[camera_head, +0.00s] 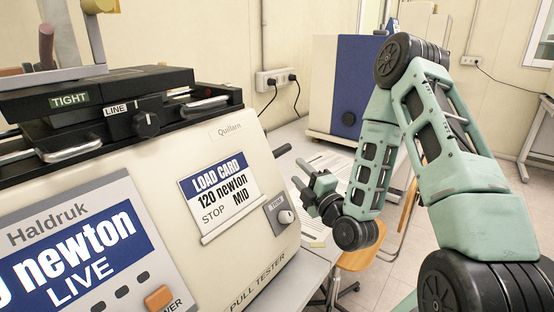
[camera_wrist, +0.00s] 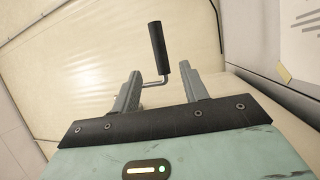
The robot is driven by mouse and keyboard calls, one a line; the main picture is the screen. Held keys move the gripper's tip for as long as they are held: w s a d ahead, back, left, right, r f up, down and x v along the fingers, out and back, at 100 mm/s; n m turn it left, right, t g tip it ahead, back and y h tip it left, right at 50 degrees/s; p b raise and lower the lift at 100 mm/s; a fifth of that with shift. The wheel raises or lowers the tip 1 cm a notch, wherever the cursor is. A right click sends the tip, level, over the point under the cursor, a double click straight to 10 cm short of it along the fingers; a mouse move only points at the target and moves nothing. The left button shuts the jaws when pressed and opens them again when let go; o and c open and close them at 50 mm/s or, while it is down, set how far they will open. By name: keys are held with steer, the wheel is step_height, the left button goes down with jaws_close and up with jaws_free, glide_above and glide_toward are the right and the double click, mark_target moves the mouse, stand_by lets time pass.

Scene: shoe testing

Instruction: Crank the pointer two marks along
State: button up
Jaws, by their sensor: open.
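A crank with a black cylindrical handle (camera_wrist: 158,50) and a thin bent metal arm (camera_wrist: 155,82) sticks out from the cream side of the pull tester in the wrist view. In the head view a dark handle (camera_head: 282,150) shows at the tester's right edge. My gripper (camera_wrist: 162,74) is open, with one finger on each side of the crank in the picture. Its gap looks empty, and I cannot tell how far the handle is from the fingers. In the head view my gripper (camera_head: 299,174) is just right of the tester. I cannot make out the pointer or its marks.
The cream pull tester (camera_head: 225,265) fills the left. Its load card (camera_head: 219,192) reads 120 newton, STOP, MID. A LINE knob (camera_head: 146,124) and a front knob (camera_head: 284,216) show. A blue and cream cabinet (camera_head: 325,80) stands behind; papers lie on the bench.

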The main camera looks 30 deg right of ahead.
mark_target(282, 154)
steer(key=w+p, duration=0.1)
steer(key=w, duration=0.3)
steer(key=w+r, duration=0.1)
steer(key=w, duration=0.2)
steer(key=w+r+p, duration=0.1)
steer(key=w, duration=0.3)
steer(key=shift+w+d+r+p, duration=0.25)
steer(key=shift+w+p, duration=0.05)
steer(key=shift+w, duration=0.55)
jaws_close()
